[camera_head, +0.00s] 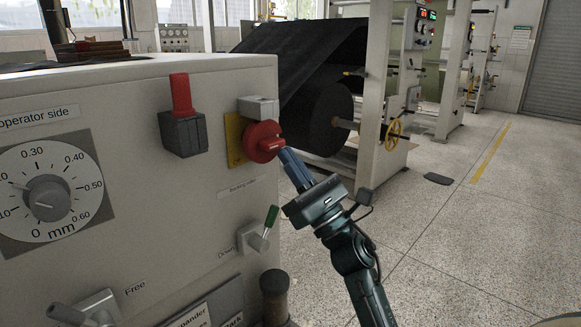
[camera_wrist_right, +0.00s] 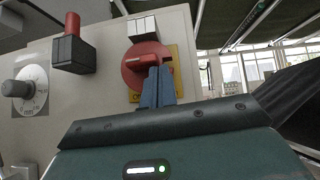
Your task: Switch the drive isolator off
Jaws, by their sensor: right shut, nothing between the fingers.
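The drive isolator (camera_head: 263,141) is a round red rotary knob on a yellow plate, near the right edge of the grey machine's front panel. It also shows in the right wrist view (camera_wrist_right: 135,66), where the knob's raised grip lies roughly level. My right gripper (camera_head: 284,153) is shut and empty, its blue fingertips at the right side of the knob. In the right wrist view the fingers (camera_wrist_right: 158,75) overlap the knob's right part; whether they touch it I cannot tell. My left gripper is not in view.
Left of the isolator is a red lever on a dark block (camera_head: 184,132). A dial (camera_head: 48,197) marked in mm is at the left. A black roll (camera_head: 318,115) stands behind; the floor at right is open.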

